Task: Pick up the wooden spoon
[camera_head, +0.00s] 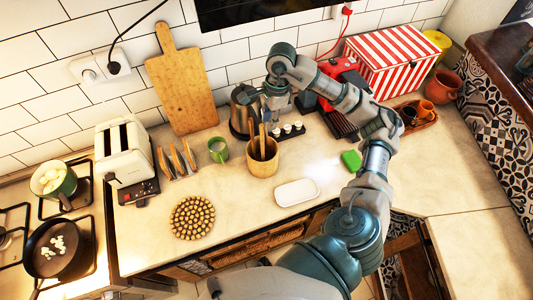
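A round wooden holder (263,165) stands on the counter near the middle of the head view. Wooden utensil handles stick up out of it, among them what looks like the wooden spoon (262,142); its lower part is hidden inside the holder. My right arm reaches in from the bottom right and bends back down over the counter. My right gripper (266,112) points down just above the holder, at the tops of the handles. Its fingers are too small to show whether they are open or closed on a handle. My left gripper is not in view.
A dark kettle (240,120) stands close behind the gripper. A green mug (218,150) and a white dish (296,192) flank the holder. The counter's front is partly clear.

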